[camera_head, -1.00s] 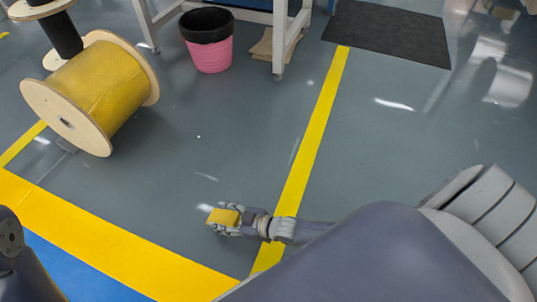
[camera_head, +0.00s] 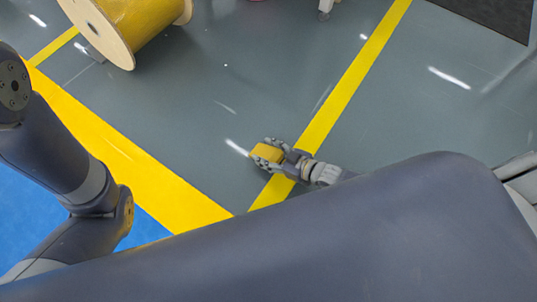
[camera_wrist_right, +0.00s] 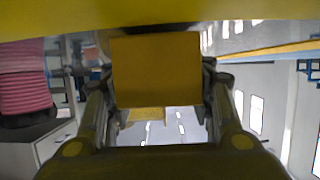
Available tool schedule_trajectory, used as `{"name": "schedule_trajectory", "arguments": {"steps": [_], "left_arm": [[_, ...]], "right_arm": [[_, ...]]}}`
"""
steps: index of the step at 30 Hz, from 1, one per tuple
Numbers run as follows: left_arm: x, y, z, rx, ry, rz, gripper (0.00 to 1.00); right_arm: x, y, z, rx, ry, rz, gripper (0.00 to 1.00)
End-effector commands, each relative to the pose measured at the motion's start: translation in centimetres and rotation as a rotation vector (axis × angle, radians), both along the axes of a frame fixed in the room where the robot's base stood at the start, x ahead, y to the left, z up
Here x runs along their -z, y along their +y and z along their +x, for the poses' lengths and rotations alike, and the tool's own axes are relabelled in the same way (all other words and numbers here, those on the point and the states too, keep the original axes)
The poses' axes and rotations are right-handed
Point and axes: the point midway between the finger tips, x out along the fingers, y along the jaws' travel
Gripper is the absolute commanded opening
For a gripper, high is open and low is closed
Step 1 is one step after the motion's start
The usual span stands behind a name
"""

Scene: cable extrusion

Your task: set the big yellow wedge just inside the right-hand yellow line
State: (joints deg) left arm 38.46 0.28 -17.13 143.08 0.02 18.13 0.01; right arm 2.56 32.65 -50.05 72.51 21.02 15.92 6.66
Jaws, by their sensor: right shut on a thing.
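The big yellow wedge (camera_head: 266,153) is held in my right gripper (camera_head: 268,152), low over the grey floor, just left of the right-hand yellow line (camera_head: 352,78) in the head view. In the right wrist view the wedge (camera_wrist_right: 155,72) sits between the two fingers, which are shut on it. I cannot tell whether the wedge touches the floor. My right forearm crosses over the line. My left arm shows at the left of the head view, but its gripper is out of view.
A wooden spool with yellow cable (camera_head: 135,22) lies on the floor at the upper left. A wide yellow stripe (camera_head: 130,158) borders blue floor (camera_head: 30,205) at the lower left. A dark mat (camera_head: 495,15) lies at the upper right. The grey floor between spool and wedge is clear.

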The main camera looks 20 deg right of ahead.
Motion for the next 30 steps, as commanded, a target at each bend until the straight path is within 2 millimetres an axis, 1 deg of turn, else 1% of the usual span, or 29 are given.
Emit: {"name": "schedule_trajectory", "arguments": {"steps": [1, 3, 10, 14, 15, 17, 18, 27, 30], "left_arm": [[0.15, -0.02, -0.32, 0.0, -0.008, 0.0, 0.4], [0.02, -0.03, -0.5, 0.0, -0.013, 0.001, 0.4], [-0.1, -0.04, -0.5, 0.0, -0.012, 0.0, 0.4], [0.23, -0.04, -0.51, 0.0, -0.013, 0.001, 0.4], [0.23, -0.05, -0.53, 0.0, -0.014, 0.0, 0.4], [0.13, -0.05, -0.52, 0.0, -0.013, 0.001, 0.4], [0.14, -0.06, -0.52, 0.0, -0.013, 0.001, 0.4], [0.12, -0.07, -0.53, 0.001, -0.014, 0.001, 0.4], [-0.22, -0.06, -0.53, 0.001, -0.014, 0.001, 0.4]], "right_arm": [[0.31, -0.02, 0.04, 0.0, -0.003, 0.001, 0.19], [0.31, -0.01, 0.04, -0.001, -0.003, 0.001, 0.19], [0.2, -0.02, 0.04, -0.001, -0.003, 0.001, 0.19], [0.62, -0.03, 0.03, 0.0, -0.002, 0.001, 0.19], [0.71, -0.06, -0.01, 0.0, -0.001, 0.001, 0.52], [0.61, -0.06, -0.01, 0.0, 0.0, 0.0, 0.65], [0.61, -0.05, -0.02, 0.0, 0.0, 0.0, 0.69], [0.58, -0.05, -0.01, 0.0, -0.001, 0.001, 0.69], [0.17, -0.05, -0.01, 0.0, -0.001, 0.0, 0.69]]}}
